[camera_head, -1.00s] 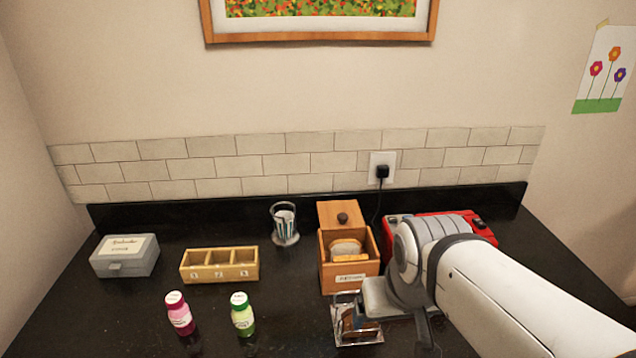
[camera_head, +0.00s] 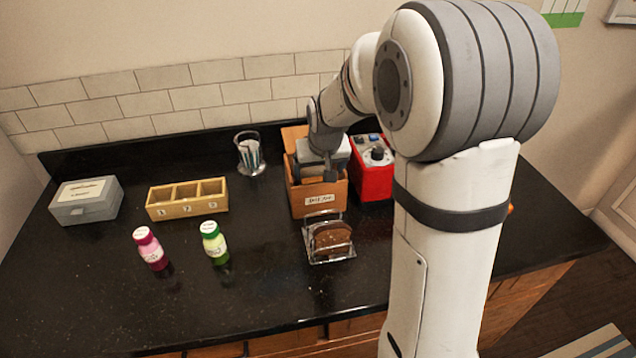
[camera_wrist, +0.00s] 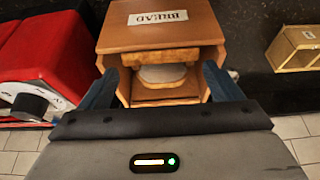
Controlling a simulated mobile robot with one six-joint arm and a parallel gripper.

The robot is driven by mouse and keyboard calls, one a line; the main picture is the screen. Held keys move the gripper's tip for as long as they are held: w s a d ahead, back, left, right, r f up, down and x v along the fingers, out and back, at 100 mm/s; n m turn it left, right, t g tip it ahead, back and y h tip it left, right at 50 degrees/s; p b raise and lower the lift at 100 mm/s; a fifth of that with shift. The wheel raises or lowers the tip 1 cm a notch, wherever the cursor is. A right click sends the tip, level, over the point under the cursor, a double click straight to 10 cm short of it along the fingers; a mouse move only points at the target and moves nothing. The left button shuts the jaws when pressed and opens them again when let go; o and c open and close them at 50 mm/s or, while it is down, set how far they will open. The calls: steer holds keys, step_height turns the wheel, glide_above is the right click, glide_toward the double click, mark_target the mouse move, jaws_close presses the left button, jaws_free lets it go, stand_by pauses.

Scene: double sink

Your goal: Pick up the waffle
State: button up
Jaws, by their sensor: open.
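In the wrist view, a golden-brown piece that looks like the waffle (camera_wrist: 150,60) stands in the open wooden bread box (camera_wrist: 160,38), on the side by its label. A paler bread slice (camera_wrist: 163,74) is beside it. My gripper (camera_wrist: 160,82) is open, with its two dark fingers apart at either side of the box opening and nothing between them that I can see held. In the head view my gripper (camera_head: 318,178) is over the bread box (camera_head: 318,203) and hides its contents.
A red appliance (camera_head: 371,178) stands close right of the box. A clear rack (camera_head: 318,256) with a brown slice (camera_head: 332,240) is in front. Two bottles (camera_head: 150,248), a three-part wooden tray (camera_head: 187,212) and a grey box (camera_head: 85,212) are left. The front left counter is clear.

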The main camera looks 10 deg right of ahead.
steer(key=shift+s+p+x, duration=0.2)
steer(key=shift+p+x, duration=0.75)
steer(key=shift+x, duration=2.9)
steer(key=shift+f, duration=0.1)
steer(key=shift+c, duration=0.4)
steer(key=c, duration=0.3)
